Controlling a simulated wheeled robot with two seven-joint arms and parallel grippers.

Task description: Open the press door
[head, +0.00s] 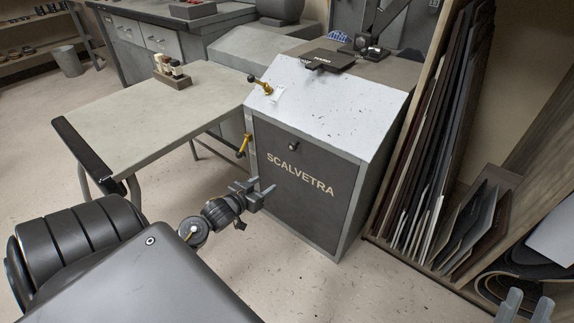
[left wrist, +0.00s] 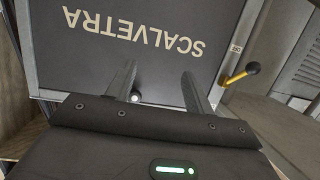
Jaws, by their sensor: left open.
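The press door (head: 300,185) is a dark grey panel lettered SCALVETRA on the front of the pale press, and it looks shut. A small round knob (head: 293,146) sits near its top edge. A yellow lever with a black end (head: 244,145) is at its left side; it also shows in the left wrist view (left wrist: 240,74). My left gripper (head: 262,192) is open and empty in front of the door's lower left part. In the left wrist view the fingers (left wrist: 158,72) point at the door, lettering upside down. My right gripper (head: 527,303) shows two parted fingertips at the bottom right.
A pale table (head: 160,105) stands left of the press with a small block of bottles (head: 172,72) on it. A rack of upright sheets (head: 425,150) stands close on the right. Floor in front is clear.

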